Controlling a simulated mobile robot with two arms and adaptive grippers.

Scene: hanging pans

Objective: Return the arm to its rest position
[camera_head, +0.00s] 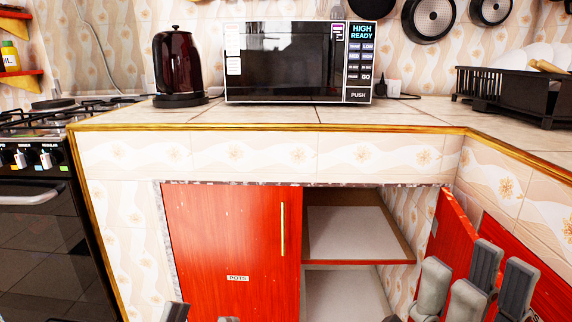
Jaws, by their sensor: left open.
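My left gripper (201,317) shows only as grey fingertips at the bottom edge, in front of the closed red cupboard door. Its tips stand apart with nothing seen between them; the rest is cut off by the frame. My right gripper (474,285) is at the lower right, its several grey finger parts pointing up in front of the opened red door (453,222). The parts overlap, so I cannot tell how far apart its jaws are. No object shows in it. Dark round pans (433,17) hang on the wall at the top right.
The left cupboard door (235,250), labelled POTS, is closed; the right side is open, its visible shelf (345,232) bare. Above, the tiled counter (270,113) holds a kettle (176,62), a microwave (290,62) and a black dish rack (512,95). A stove (30,190) stands left.

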